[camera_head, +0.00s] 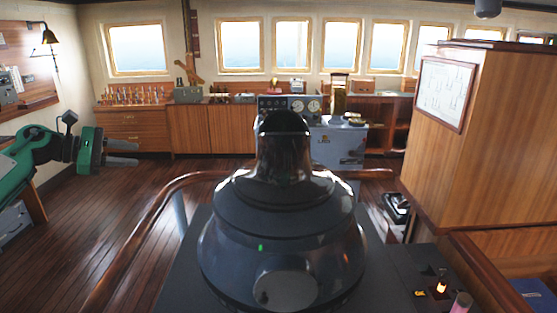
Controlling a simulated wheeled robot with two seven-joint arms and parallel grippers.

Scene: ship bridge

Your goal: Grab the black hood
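The black hood (284,150) is a glossy, domed, upright piece in the middle of the head view. It sits on top of a wide, dark, rounded housing (283,235) with a small green light on its front. My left gripper (128,153) is at the left of the view, well apart from the hood. Its two grey fingers point right with a gap between them, and nothing shows between them. My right gripper is not in view.
A curved wooden rail (140,235) runs around the housing. A wooden cabinet (485,135) stands close on the right. A small panel with a lit orange lamp (441,287) is at the lower right. The wooden floor (110,215) at the left is clear.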

